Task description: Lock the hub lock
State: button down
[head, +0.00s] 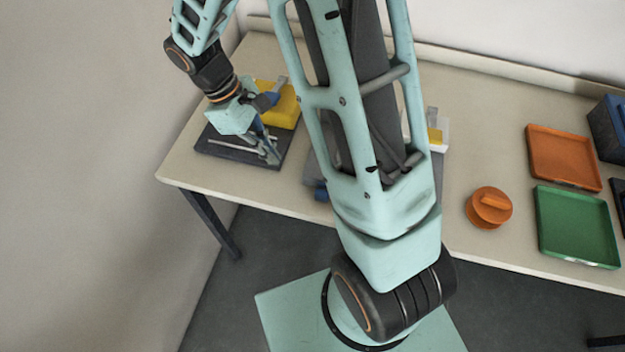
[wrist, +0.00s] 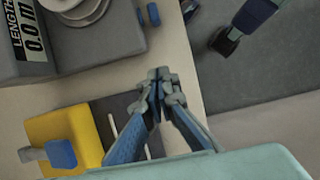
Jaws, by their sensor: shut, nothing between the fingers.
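My gripper (head: 270,152) is at the left end of the table, over a dark base plate (head: 222,150). In the wrist view my gripper (wrist: 160,76) is shut and empty, its fingertips near the table's front edge. A grey device (wrist: 95,42) with a length display (wrist: 36,42) reading 0.0 m lies at upper left, apart from the fingertips. A pale round hub (wrist: 80,8) sits on it, cut off by the frame. I cannot tell which part is the hub lock. In the head view my arm hides most of this device.
A yellow block (wrist: 62,132) with a blue-ended lever (wrist: 60,154) stands on the dark base close by my gripper. An orange lidded pot (head: 489,207), an orange tray (head: 562,157) and a green tray (head: 577,228) are at the right. Bare table (head: 470,140) lies between.

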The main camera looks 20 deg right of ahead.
aim_at(327, 191)
jog(key=shift+s+f, duration=0.1)
dwell(0.3)
jog(key=x, duration=1)
jog(key=shift+s+d+f, duration=0.1)
jog(key=shift+s+f, duration=0.05)
jog(key=shift+s, duration=0.05)
jog(key=s+d, duration=0.2)
jog(key=shift+d+r+p, duration=0.3)
jog(key=shift+d+p, duration=0.05)
jog(key=shift+d+f, duration=0.1)
jog(key=shift+d, duration=0.1)
jog(key=shift+s+d, duration=0.1)
jog(key=shift+s, duration=0.05)
jog(key=shift+s+d, duration=0.15)
jog(key=shift+d, duration=0.1)
jog(key=shift+s+d+b, duration=0.15)
jog(key=shift+s+d, duration=0.5)
jog(key=shift+d, duration=0.2)
jog(key=shift+s+d+b, duration=0.15)
jog(key=shift+s+d, duration=0.55)
jog(key=shift+d, duration=0.2)
jog(key=shift+w, duration=0.1)
